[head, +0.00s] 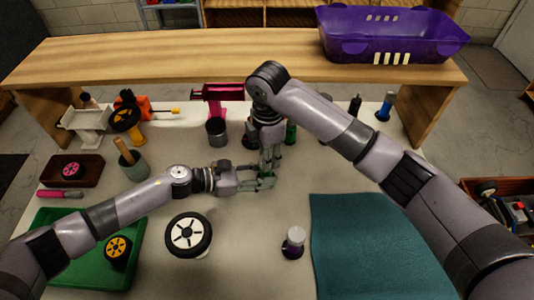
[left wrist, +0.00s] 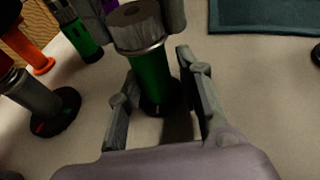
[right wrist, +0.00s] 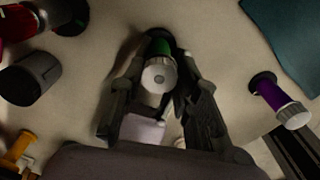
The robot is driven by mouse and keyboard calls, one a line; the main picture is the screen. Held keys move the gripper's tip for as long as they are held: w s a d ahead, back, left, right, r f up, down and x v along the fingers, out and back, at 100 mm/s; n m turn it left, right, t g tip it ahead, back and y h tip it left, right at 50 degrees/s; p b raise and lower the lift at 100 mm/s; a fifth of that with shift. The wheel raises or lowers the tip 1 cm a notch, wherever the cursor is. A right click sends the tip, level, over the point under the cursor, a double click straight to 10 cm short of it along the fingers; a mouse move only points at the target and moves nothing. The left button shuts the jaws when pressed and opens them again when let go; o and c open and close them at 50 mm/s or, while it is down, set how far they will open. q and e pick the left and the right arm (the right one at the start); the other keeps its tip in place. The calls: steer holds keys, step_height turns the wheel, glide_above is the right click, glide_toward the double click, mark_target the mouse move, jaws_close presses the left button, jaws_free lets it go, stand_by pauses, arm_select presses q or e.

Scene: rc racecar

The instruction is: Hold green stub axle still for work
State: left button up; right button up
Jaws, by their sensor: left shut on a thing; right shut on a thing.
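The green stub axle (left wrist: 151,80) stands upright on its black base on the table, with a silver cap (left wrist: 138,25) on its top end. My left gripper (head: 262,181) is shut around the green body, one finger on each side in the left wrist view. My right gripper (head: 270,168) reaches down from above and is shut on the silver cap; its fingers flank the cap in the left wrist view. In the right wrist view the cap (right wrist: 159,75) hides much of the axle. In the head view my fingers hide most of the axle.
A purple stub axle with a white cap (head: 293,243), a loose wheel (head: 188,234) and a teal mat (head: 370,250) lie at the front. A green tray (head: 55,270) is at the left. Several tools and axles stand behind my grippers. A purple bin (head: 390,35) sits on the back bench.

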arm_select(q)
steer(key=shift+s+f, duration=0.1)
steer(key=shift+s, duration=0.05)
arm_select(e)
steer(key=m, duration=0.4)
steer(key=shift+m, duration=0.3)
steer(key=m, duration=0.4)
steer(key=shift+m, duration=0.3)
steer(key=m, duration=0.4)
steer(key=shift+m, duration=0.3)
steer(key=m, duration=1.3)
steer(key=shift+m, duration=0.3)
steer(key=m, duration=0.4)
steer(key=shift+a, duration=0.1)
steer(key=shift+m, duration=2.5)
